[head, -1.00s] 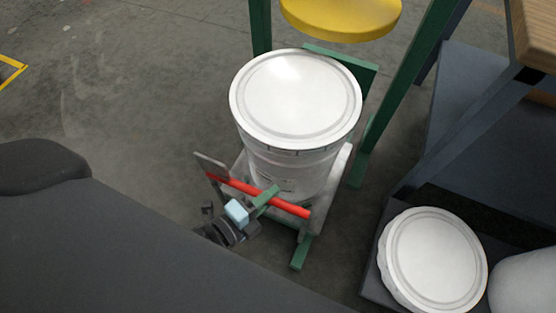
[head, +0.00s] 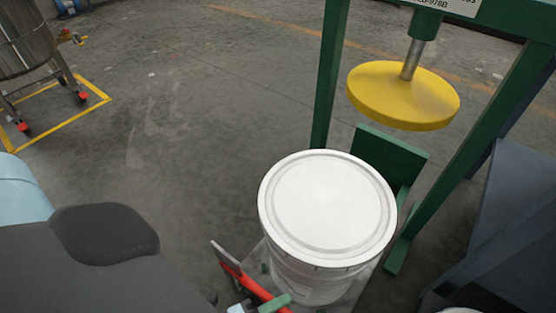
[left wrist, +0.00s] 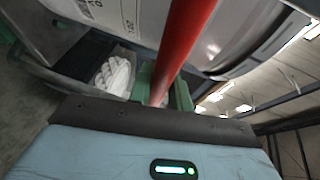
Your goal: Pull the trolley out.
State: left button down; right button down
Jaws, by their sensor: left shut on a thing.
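The trolley is a low grey platform (head: 360,288) with a red handle bar (head: 250,284) on its near side. A white drum (head: 328,207) with a round lid stands upright on it and hides most of the platform. My left gripper (head: 273,302), at the bottom edge of the head view, is shut on the red bar. In the left wrist view the red bar (left wrist: 182,48) runs between the green fingers, with the pale drum wall behind it. My right gripper is not in view.
A green press frame (head: 330,75) with a yellow disc (head: 403,98) stands just behind the drum. A dark bench (head: 515,210) is at the right. The floor (head: 200,130) to the left is clear up to a wheeled steel tank (head: 25,45) in a yellow-marked square.

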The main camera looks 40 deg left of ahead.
pick_arm(q)
jog(key=shift+s+d, duration=0.1)
jog(key=shift+s, duration=0.1)
jog(key=c, duration=1.6)
grip_release()
jog(key=shift+c, duration=0.2)
jog(key=shift+o, duration=1.7)
